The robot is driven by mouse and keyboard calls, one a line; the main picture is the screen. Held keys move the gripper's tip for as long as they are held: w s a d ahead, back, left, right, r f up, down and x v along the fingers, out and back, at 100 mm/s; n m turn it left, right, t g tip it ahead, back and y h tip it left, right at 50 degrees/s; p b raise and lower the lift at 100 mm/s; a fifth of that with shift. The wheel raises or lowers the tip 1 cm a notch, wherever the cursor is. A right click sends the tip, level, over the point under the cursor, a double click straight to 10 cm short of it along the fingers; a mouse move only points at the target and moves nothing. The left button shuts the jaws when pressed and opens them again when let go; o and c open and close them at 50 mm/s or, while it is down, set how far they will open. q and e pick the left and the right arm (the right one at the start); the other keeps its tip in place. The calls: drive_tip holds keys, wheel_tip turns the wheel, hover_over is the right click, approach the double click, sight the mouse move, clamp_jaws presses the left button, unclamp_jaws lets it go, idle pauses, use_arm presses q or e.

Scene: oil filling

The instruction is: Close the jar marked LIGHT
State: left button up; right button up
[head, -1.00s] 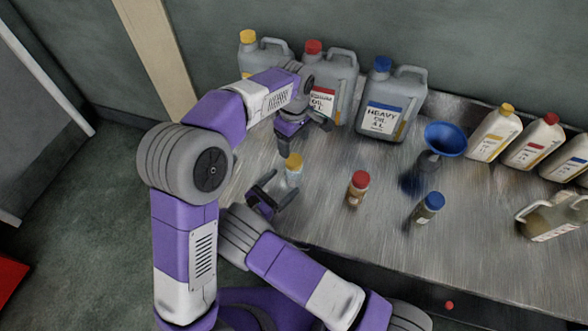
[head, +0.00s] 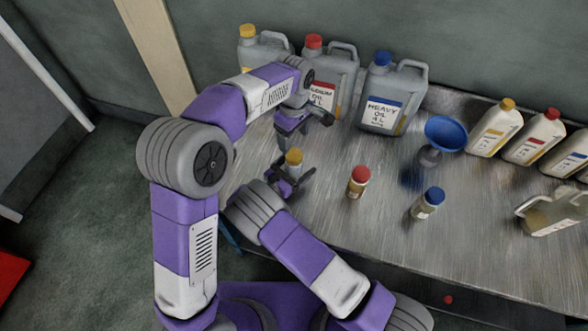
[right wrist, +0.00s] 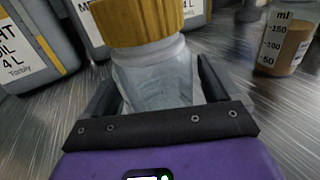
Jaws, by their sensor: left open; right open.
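The yellow-capped jar (head: 293,161) stands on the metal bench; no label on it is readable. In the right wrist view the jar (right wrist: 157,80) is clear-walled, with its yellow cap (right wrist: 138,20) over the neck; I cannot tell whether it is tight. My right gripper (head: 291,181) is open, with a finger on each side of the jar body; contact is unclear. It also shows in the right wrist view (right wrist: 155,88). My left gripper (head: 303,133) is open and empty, above and just behind the cap, pointing down.
A red-capped jar (head: 358,182) and a blue-capped jar (head: 427,203) stand to the right. Large grey cans, including the HEAVY OIL can (head: 385,98), line the wall behind. A blue funnel (head: 446,133) and several bottles are farther right.

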sight(294, 155)
drive_tip(key=shift+c, duration=0.5)
drive_tip(key=c, duration=1.4)
use_arm(q)
drive_tip(key=shift+f, duration=0.1)
use_arm(e)
clamp_jaws()
use_arm(q)
drive_tip(key=shift+f, duration=3.9)
drive_tip(key=shift+c, duration=0.3)
